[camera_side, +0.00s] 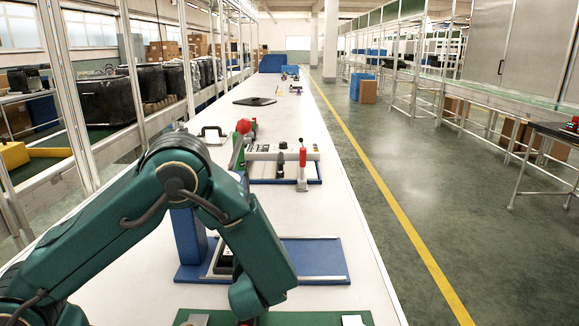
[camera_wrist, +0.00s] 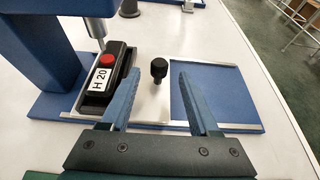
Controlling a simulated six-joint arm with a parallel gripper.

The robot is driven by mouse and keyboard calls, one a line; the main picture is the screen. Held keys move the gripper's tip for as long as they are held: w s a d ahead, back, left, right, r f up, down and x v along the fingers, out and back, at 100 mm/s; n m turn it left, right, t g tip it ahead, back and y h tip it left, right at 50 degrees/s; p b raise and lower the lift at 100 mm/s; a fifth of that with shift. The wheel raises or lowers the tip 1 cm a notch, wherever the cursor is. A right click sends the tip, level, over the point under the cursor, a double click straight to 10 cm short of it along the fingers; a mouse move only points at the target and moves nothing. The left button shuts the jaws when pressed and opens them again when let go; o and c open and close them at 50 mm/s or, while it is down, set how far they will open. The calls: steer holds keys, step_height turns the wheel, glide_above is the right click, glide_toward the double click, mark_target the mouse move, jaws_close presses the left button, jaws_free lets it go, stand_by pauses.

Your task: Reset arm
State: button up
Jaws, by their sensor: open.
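My gripper (camera_wrist: 158,73) is open in the wrist view, its two blue fingers spread wide with nothing held between them. A black knob (camera_wrist: 159,68) on a light plate shows between the fingertips; whether they touch it I cannot tell. A black block labelled H 20 with a red button (camera_wrist: 106,70) lies just left of the left finger. Both are on a blue fixture base (camera_wrist: 222,98), which also shows in the side view (camera_side: 319,257). In the side view my green arm bends down over this fixture, and my gripper's fingers cannot be made out.
A blue column (camera_wrist: 35,45) rises from the fixture's left side. A station with a red-handled clamp (camera_side: 302,158) and a red ball knob (camera_side: 243,126) stand farther along the white conveyor (camera_side: 337,210). A green plate (camera_side: 300,319) lies at the near end.

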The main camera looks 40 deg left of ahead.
steer(key=shift+s+r+g+h, duration=0.4)
steer(key=shift+s+r, duration=0.05)
steer(key=s+a+r+n+g+h, duration=0.2)
steer(key=s+r+n+g, duration=0.35)
steer(key=s+n, duration=0.65)
steer(key=s+d+r+n+t+h, duration=0.1)
steer(key=s+d+r+n+h, duration=0.1)
steer(key=n, duration=0.5)
steer(key=s+d+r+n+t+h, duration=0.1)
steer(key=s+d+r+n+h, duration=0.2)
steer(key=d+n, duration=0.3)
steer(key=shift+s+d+n+h, duration=0.35)
steer(key=shift+s+n+h, duration=0.45)
steer(key=shift+n+h, duration=0.15)
